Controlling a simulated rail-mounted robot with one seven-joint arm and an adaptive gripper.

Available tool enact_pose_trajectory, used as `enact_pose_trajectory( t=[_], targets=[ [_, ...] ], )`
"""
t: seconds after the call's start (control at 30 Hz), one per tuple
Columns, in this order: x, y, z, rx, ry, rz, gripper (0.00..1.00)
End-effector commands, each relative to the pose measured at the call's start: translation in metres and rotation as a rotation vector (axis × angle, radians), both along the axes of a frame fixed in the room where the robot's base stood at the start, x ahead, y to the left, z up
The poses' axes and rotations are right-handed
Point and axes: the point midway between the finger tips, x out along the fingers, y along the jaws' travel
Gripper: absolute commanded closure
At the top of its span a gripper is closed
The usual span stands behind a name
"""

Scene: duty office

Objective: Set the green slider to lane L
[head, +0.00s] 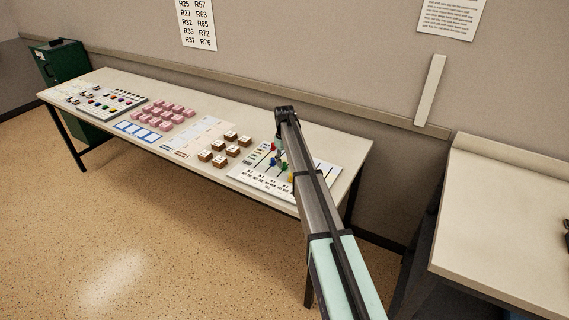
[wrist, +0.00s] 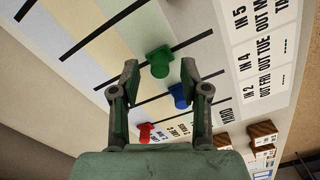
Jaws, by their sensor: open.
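The green slider (wrist: 160,62) is a green knob on one of the black slots of the slider board (wrist: 205,20) in the wrist view. My gripper (wrist: 160,68) is open, with one fingertip on each side of the green slider. A gap shows on both sides, and I cannot tell the height of the tips above the board. A blue slider (wrist: 179,95) sits on the neighbouring slot, between the fingers nearer the palm. A red slider (wrist: 145,132) is closer to the palm. No lane letter L is legible. In the head view my arm covers part of the board (head: 246,177).
Brown blocks (head: 218,160) stand left of the board on the table (head: 352,156); some show in the wrist view (wrist: 262,132). Pink blocks (head: 166,112) and another control panel (head: 110,101) lie further left. A wall is behind the table.

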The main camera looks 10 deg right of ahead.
Motion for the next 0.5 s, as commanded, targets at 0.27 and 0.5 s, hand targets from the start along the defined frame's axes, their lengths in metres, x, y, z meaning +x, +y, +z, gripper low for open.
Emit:
enact_pose_trajectory(
  t=[0.27, 0.5],
  targets=[
    [0.001, 0.0, 0.054, 0.0, -0.002, 0.0, 0.54],
    [0.0, 0.0, 0.091, 0.0, -0.002, 0.0, 0.54]
  ],
)
